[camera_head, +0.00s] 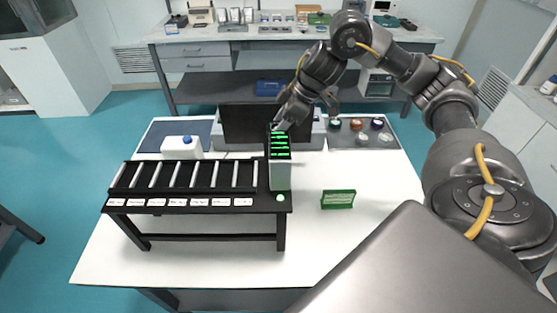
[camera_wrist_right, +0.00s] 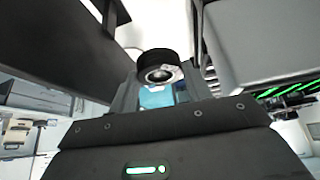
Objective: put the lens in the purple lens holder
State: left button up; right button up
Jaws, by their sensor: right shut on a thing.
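My right gripper (camera_head: 283,122) is at the back of the white table, just behind and above the tall box with green stripes. In the right wrist view, a black-rimmed round piece with a glassy face, which looks like the lens (camera_wrist_right: 158,70), sits at the fingertips of the right gripper (camera_wrist_right: 160,92). The gripper is shut on it. In the head view the held piece is hidden or too small to make out. I cannot make out a purple lens holder in either view. My left gripper is not in view.
A black rack (camera_head: 185,178) with several slots and white labels stands at the left. The striped box (camera_head: 280,172) stands at its right end. Several round pieces lie on a grey mat (camera_head: 345,142) at the back right. A green sign (camera_head: 338,199) stands front right, with clear table around it.

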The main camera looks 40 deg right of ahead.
notch_tip(320, 180, down, 20)
jog(key=shift+d+r+b, duration=0.1)
jog(key=shift+r+b, duration=0.1)
jog(key=shift+b, duration=0.9)
jog(key=shift+f, duration=2.7)
jog(key=shift+f, duration=0.1)
jog(key=o, duration=1)
jog(key=shift+c, duration=0.2)
jog(key=shift+r, duration=0.3)
jog(key=v, duration=1.1)
jog(key=shift+s+r+b, duration=0.15)
jog(key=shift+r+b, duration=0.05)
jog(key=shift+b, duration=0.2)
